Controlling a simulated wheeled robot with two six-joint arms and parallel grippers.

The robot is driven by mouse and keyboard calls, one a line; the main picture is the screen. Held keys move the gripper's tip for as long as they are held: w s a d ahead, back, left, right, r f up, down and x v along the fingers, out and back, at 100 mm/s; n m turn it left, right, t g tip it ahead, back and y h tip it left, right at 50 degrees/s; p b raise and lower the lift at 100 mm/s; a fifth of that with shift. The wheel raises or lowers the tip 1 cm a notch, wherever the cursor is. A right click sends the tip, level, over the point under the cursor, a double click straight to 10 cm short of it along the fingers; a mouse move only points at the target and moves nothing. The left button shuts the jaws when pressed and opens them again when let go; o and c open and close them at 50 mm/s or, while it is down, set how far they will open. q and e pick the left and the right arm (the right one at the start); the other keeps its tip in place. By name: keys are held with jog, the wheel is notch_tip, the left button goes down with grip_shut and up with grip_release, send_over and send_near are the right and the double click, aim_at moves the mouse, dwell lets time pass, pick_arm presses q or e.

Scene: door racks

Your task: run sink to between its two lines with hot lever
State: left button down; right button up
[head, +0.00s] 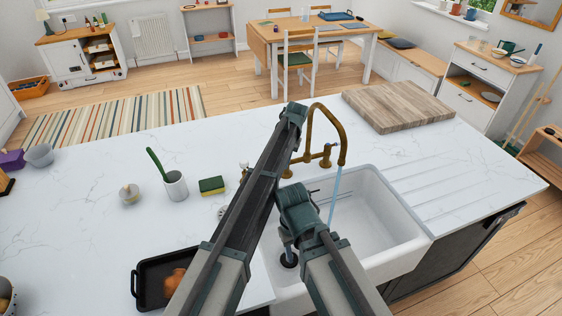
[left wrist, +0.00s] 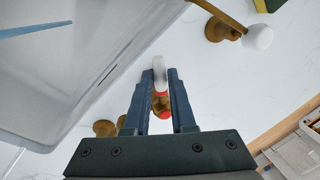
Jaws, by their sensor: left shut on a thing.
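In the left wrist view my left gripper (left wrist: 160,82) is shut on the hot lever (left wrist: 161,103), a small brass lever with red on it. In the head view my own arm hides this gripper and the lever. The white sink (head: 385,232) is right of my arms. Blue water (head: 334,192) runs from the brass tap (head: 342,128) into it. A second lever with a white knob (left wrist: 258,38) is beyond my fingertips. My right gripper cannot be made out.
A green and yellow sponge (head: 211,185) and a cup with a green-handled brush (head: 175,187) stand left of the tap. A black tray (head: 151,284) lies at the front left. A wooden board (head: 398,106) lies behind the sink. The far-left worktop is mostly clear.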

pick_arm(q)
jog(key=shift+s+d+n, duration=0.1)
jog(key=shift+d+n, duration=0.4)
jog(key=shift+n, duration=0.4)
pick_arm(e)
jog(key=shift+d, duration=0.3)
pick_arm(q)
jog(key=c, duration=0.8)
grip_release()
jog(key=shift+o, duration=0.2)
jog(key=shift+r, duration=0.1)
pick_arm(e)
jog(key=shift+r, duration=0.1)
